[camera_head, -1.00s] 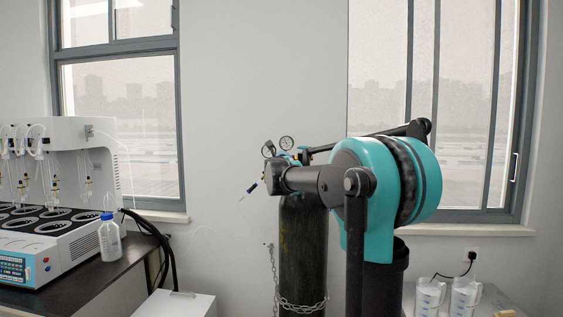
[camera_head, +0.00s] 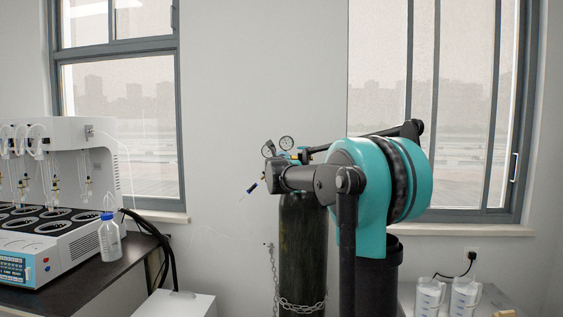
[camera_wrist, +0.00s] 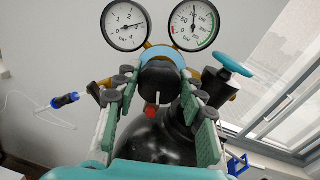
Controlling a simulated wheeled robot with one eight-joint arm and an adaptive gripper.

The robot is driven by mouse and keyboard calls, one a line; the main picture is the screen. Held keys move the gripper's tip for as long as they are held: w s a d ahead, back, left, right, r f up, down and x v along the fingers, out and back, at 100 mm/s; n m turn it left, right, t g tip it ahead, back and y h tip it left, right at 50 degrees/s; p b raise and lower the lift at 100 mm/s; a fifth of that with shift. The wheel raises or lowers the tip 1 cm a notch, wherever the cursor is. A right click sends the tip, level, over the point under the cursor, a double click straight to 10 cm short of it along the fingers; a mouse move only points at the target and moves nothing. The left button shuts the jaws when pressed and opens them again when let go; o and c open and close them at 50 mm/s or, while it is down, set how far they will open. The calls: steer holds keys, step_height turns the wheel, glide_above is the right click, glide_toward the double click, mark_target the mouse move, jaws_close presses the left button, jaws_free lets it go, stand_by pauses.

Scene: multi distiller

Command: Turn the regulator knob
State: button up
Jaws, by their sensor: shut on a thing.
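The regulator knob (camera_wrist: 160,76) is black and round and sits below the two gauges in the wrist view. My gripper (camera_wrist: 159,88) reaches up to it with one green-padded finger on each side and is shut on it. The left gauge (camera_wrist: 126,25) and the right gauge (camera_wrist: 194,25) stand above the knob. The dark gas cylinder (camera_wrist: 150,143) lies behind and below; it stands upright in the head view (camera_head: 303,245). There my arm hides part of the regulator, and the knob and fingertips cannot be made out.
A teal handwheel (camera_wrist: 234,60) is right of the knob. A blue-and-black fitting (camera_wrist: 65,100) sticks out left. A chain (camera_head: 300,306) wraps the cylinder. A bench with a distiller (camera_head: 70,165) and bottle (camera_head: 109,240) is left; two measuring jugs (camera_head: 464,298) stand at right.

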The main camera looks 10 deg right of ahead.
steer(key=shift+n, duration=0.3)
steer(key=n, duration=1.1)
steer(key=shift+a+n+g, duration=0.1)
steer(key=shift+n+g, duration=0.2)
stand_by(0.3)
steer(key=o, duration=1.2)
steer(key=shift+c, duration=0.2)
